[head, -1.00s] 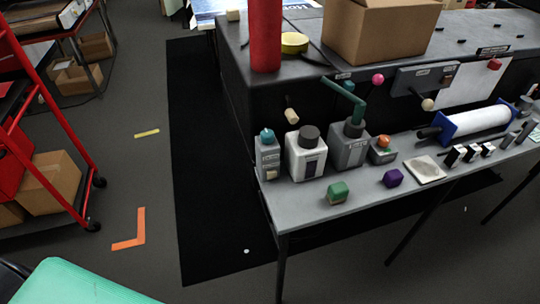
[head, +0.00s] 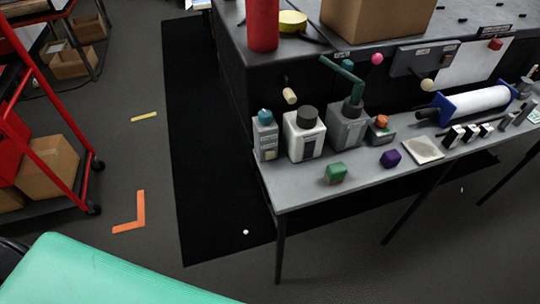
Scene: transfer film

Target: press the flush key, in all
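No flush key can be made out by its label; the lettering is too small to read. A row of small black and white keys (head: 471,132) stands on the right part of the grey bench (head: 300,188). Other controls on the bench are a grey unit with a teal knob (head: 264,115), a white unit with a dark cap (head: 304,134), a grey unit with a green bent lever (head: 348,125) and a small box with an orange knob (head: 381,121). Neither gripper is in view.
A blue-ended white roller (head: 474,102) lies behind the keys. A cardboard box (head: 375,18) and a red cylinder (head: 262,25) stand on the black cabinet. A red cart (head: 60,125) is at left. A green surface (head: 95,275) fills the lower left. The black mat (head: 205,150) is mostly clear.

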